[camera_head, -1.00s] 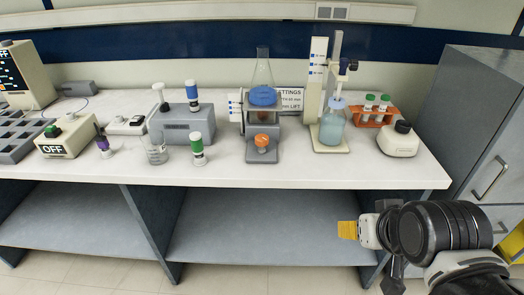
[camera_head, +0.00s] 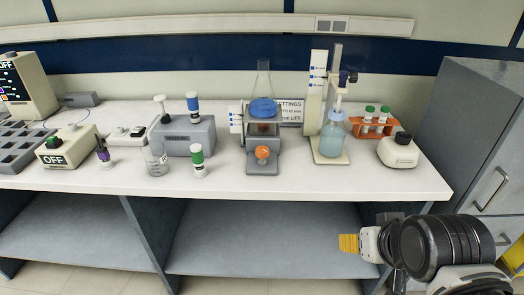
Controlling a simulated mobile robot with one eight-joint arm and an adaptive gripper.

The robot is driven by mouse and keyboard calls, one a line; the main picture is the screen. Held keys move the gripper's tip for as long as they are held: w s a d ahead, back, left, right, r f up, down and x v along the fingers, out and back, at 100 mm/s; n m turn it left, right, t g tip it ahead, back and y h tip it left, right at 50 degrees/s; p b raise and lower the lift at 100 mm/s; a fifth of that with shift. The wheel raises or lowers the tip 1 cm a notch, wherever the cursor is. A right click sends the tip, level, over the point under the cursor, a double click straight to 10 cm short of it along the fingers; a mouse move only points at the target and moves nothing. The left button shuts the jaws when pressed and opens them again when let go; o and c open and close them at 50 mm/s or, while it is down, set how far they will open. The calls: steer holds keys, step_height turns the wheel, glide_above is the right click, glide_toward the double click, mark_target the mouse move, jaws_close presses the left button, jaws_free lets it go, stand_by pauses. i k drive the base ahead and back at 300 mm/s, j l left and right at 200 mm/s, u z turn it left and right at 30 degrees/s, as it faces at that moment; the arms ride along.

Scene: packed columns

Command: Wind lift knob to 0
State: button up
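An orange knob (camera_head: 262,154) sits on the front of a grey lift stand (camera_head: 264,168) in the middle of the bench. A blue round holder (camera_head: 263,107) with a clear conical flask (camera_head: 263,78) is on top of the stand. A white scale plate with blue marks (camera_head: 236,117) stands at its left. The knob's setting is too small to read. My gripper (camera_head: 348,243) shows a yellow fingertip pad in front of and below the bench edge, to the right of the knob and well apart from it. It touches nothing, and its opening cannot be made out.
A partly covered settings sign (camera_head: 291,107) stands behind the lift. At right are a stand with a dark blue knob (camera_head: 347,78), a blue-liquid bottle (camera_head: 332,138) and an orange tube rack (camera_head: 371,127). The bench front strip is mostly clear.

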mark_target(262, 152)
steer(key=i+j, duration=0.35)
steer(key=j, duration=0.15)
steer(key=i+j, duration=0.4)
steer(key=j, duration=0.15)
